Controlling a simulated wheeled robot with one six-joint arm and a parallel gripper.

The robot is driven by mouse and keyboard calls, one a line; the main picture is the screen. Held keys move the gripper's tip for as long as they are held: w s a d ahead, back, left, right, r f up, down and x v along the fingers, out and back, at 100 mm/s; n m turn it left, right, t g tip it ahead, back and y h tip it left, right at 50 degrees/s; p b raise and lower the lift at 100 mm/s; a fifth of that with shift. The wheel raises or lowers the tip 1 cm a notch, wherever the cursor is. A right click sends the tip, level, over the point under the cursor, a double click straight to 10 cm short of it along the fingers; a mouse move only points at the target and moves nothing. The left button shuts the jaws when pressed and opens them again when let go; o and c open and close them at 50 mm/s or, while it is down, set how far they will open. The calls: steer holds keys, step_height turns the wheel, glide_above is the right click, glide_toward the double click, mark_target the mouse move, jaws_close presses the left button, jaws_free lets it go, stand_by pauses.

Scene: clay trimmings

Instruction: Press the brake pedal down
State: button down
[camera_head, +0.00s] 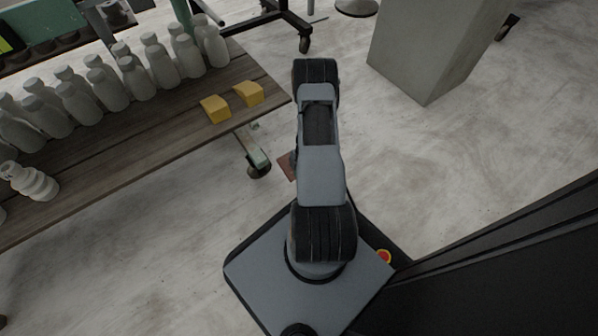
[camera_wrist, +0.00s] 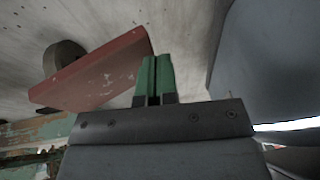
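The brake pedal is a flat rust-red plate (camera_wrist: 95,75) in the wrist view, tilted in the picture, with pale worn specks. In the head view a small reddish-brown part of it (camera_head: 287,166) shows beside my arm, which hides the rest. My gripper (camera_wrist: 158,62) shows in the wrist view as two green fingers side by side, shut with nothing between them. The fingertips are by the pedal's right end, and the left finger overlaps its edge in the picture. I cannot tell if they touch. The head view hides the gripper behind my arm.
A caster wheel (camera_head: 259,167) stands under a wooden table (camera_head: 130,150) left of my arm. Pale bottles (camera_head: 160,60) and two yellow blocks (camera_head: 248,93) are on it. A grey block-shaped pillar (camera_head: 425,50) stands at the upper right. Concrete floor (camera_head: 480,150) is open to the right.

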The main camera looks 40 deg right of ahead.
steer(key=shift+f, duration=0.5)
stand_by(0.3)
steer(key=s+d+r+p, duration=0.2)
steer(key=s+r+p, duration=0.3)
steer(key=r, duration=0.3)
steer(key=shift+s, duration=0.45)
